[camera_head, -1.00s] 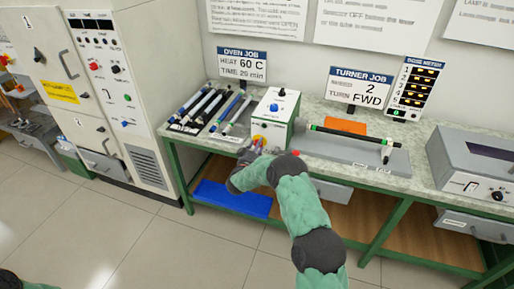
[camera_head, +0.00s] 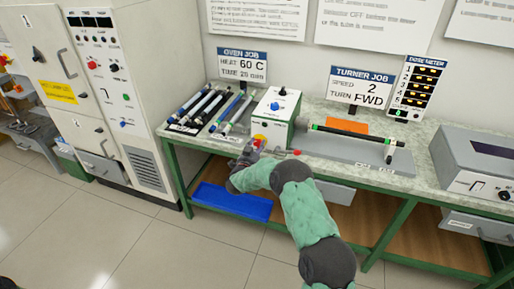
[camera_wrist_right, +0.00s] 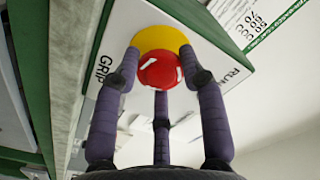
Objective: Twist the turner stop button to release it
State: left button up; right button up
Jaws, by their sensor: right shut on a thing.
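The turner stop button is a red mushroom head (camera_wrist_right: 160,70) on a yellow round base (camera_wrist_right: 163,38), on a white panel in the right wrist view. It also shows in the head view as a small patch of red and yellow (camera_head: 259,138) low on the front of the white turner box (camera_head: 272,108). My right gripper (camera_wrist_right: 160,80) is closed around the red head, with purple fingers on both sides and one below. In the head view my right gripper (camera_head: 252,151) is at the button and partly hides it. My left gripper is not in view.
A dark rod with green bands (camera_head: 350,133) lies along the grey turner bed (camera_head: 345,152). Several rods (camera_head: 200,105) lie on the bench left of the box. A grey oven-like box (camera_head: 480,165) stands at the right. A blue tray (camera_head: 232,201) lies on the shelf below.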

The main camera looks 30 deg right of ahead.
jog(key=shift+w+d+r, duration=0.1)
jog(key=shift+d+r, duration=0.05)
jog(key=shift+r, duration=0.15)
jog(key=o, duration=1.1)
jog(key=shift+f, duration=0.15)
jog(key=shift+o, duration=0.2)
jog(key=shift+a+f, duration=0.1)
jog(key=shift+a, duration=0.15)
jog(key=v, duration=1.1)
jog(key=shift+s+a, duration=0.2)
jog(key=shift+s, duration=0.05)
